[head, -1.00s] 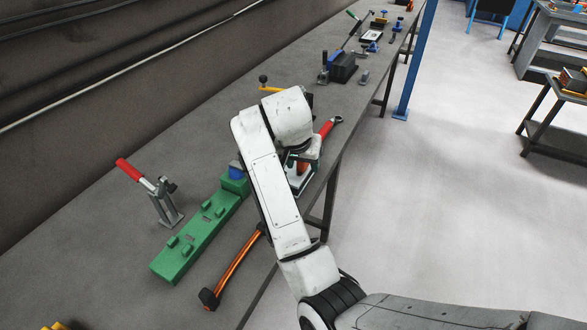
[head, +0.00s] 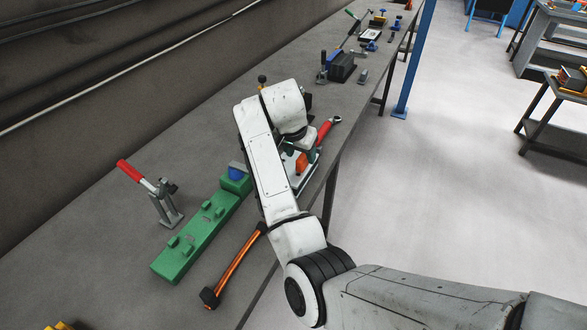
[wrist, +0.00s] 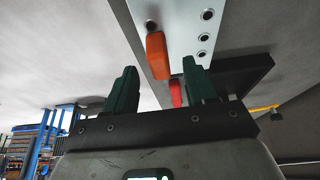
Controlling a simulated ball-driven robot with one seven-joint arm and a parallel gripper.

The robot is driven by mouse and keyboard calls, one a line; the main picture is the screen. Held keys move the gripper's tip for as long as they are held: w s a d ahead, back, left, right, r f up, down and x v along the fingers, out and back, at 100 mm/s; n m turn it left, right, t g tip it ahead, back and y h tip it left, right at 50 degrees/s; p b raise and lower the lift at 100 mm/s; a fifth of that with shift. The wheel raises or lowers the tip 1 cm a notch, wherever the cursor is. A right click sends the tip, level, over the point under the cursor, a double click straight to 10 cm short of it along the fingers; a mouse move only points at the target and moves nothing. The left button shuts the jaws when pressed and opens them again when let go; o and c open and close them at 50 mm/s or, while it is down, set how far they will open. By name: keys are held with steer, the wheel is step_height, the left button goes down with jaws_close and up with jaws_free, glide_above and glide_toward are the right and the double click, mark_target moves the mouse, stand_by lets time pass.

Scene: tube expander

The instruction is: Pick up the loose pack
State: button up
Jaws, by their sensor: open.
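No object in view is clearly marked as the loose pack. The fingers are apart and nothing is visibly clamped. Contact with the block cannot be told. In the head view, the orange block (head: 301,163) shows beside my arm, near the bench's right edge, with the plate partly hidden by my arm.
The bench (head: 130,220) also holds a green fixture (head: 195,240), a red-handled clamp (head: 150,185), an orange-handled hammer (head: 235,262) and a red-handled tool (head: 325,130) close to my gripper. A black block (head: 342,68) stands farther back.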

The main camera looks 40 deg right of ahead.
mark_target(303, 156)
steer(key=shift+x, duration=1.6)
steer(key=shift+d, duration=0.1)
jaws_close()
steer(key=shift+r, duration=0.1)
